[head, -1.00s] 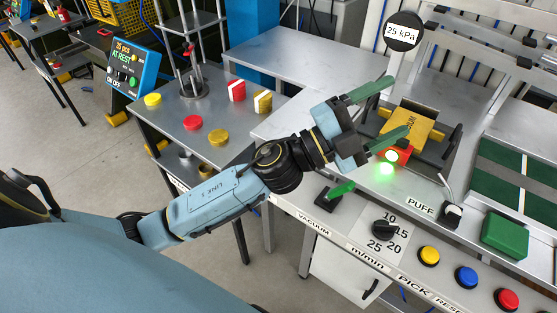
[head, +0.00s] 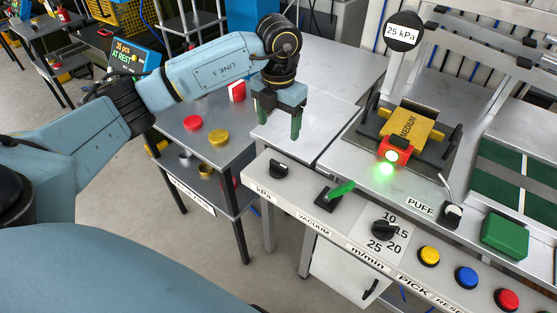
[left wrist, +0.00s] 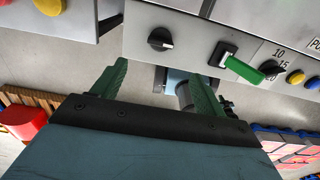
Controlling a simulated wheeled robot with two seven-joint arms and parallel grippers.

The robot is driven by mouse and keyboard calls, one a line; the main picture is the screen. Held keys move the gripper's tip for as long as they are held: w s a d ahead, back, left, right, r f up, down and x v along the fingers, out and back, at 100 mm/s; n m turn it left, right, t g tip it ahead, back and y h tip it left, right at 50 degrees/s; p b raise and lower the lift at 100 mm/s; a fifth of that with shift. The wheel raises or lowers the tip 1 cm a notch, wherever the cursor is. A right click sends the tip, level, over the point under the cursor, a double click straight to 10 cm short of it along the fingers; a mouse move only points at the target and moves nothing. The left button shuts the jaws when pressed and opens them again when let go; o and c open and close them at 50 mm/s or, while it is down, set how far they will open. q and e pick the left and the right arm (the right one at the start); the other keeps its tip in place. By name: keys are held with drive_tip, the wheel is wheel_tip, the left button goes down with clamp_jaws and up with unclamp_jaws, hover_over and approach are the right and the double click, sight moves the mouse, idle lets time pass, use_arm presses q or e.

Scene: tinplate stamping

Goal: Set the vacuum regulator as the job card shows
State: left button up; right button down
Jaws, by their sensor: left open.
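The vacuum regulator looks to be the black knob (head: 278,169) beside the kPa label on the sloped front panel. It also shows in the left wrist view (left wrist: 160,39), beyond my fingertips; its scale cannot be read. A round sign (head: 403,31) reads 25 kPa. A yellow piece marked MEDIUM (head: 403,124) sits in a dark holder; I cannot tell whether it is the job card. My left gripper (head: 279,118) is open and empty above the bench, its green fingers pointing down, apart from the knob. It also shows in the left wrist view (left wrist: 160,78). My right gripper is out of view.
Right of the knob are a green lever (head: 341,189), a speed dial (head: 384,230) and yellow, blue and red buttons (head: 466,277). A side table (head: 170,125) holds red and yellow pieces.

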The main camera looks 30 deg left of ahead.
sight(279, 164)
use_arm(q)
wheel_tip(279, 164, down, 13)
drive_tip(key=shift+b, duration=0.3)
drive_tip(key=c, duration=1)
